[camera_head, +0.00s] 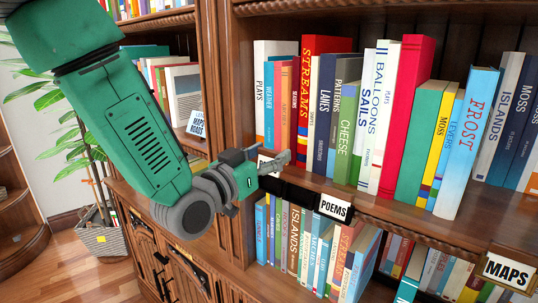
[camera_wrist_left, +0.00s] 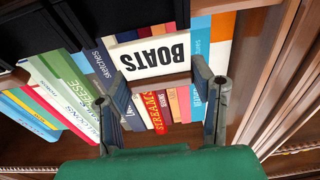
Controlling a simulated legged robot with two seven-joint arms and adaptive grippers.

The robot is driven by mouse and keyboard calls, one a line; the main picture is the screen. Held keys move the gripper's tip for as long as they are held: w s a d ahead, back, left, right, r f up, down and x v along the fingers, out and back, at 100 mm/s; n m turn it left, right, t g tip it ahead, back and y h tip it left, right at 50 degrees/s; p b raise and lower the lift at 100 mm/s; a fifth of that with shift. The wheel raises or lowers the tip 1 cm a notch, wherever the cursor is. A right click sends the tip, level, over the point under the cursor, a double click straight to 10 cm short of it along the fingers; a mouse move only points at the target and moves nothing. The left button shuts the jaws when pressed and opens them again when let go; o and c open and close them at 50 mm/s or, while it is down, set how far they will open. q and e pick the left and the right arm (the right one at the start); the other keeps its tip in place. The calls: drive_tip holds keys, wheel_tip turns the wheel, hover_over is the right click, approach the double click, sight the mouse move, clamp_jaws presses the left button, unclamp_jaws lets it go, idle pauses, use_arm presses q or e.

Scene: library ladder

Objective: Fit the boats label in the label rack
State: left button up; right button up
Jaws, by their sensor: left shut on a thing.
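The boats label (camera_wrist_left: 152,56) is a white plate with black letters, upside down in the left wrist view. My left gripper (camera_wrist_left: 157,74) is shut on it, one finger at each end. In the head view my left gripper (camera_head: 278,163) is at the front of the bookshelf, close to the shelf edge, and the label is mostly hidden there. A black strip (camera_head: 292,192), perhaps the label rack, runs along the shelf edge below and right of the gripper. The poems label (camera_head: 335,207) sits at its right end. I cannot tell whether the boats label touches the strip.
Books, such as the red Streams book (camera_head: 318,90), stand close behind the gripper on the shelf (camera_head: 400,207). More books (camera_head: 310,240) fill the shelf below. A maps label (camera_head: 508,272) is at the lower right. A potted plant (camera_head: 100,238) stands at the left on open floor.

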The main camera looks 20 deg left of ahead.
idle(0.4)
use_arm(q)
drive_tip(key=shift+d, duration=0.2)
idle(0.3)
drive_tip(key=shift+d+b, duration=0.15)
drive_tip(key=shift+b, duration=0.2)
idle(0.6)
drive_tip(key=shift+s+f+b, duration=0.2)
drive_tip(key=shift+f+b, duration=0.55)
drive_tip(key=shift+f, duration=0.1)
drive_tip(key=shift+s+f+b, duration=0.15)
drive_tip(key=shift+f+b, duration=0.6)
drive_tip(key=shift+f, duration=0.1)
drive_tip(key=o, duration=1.3)
drive_tip(key=shift+c, duration=0.2)
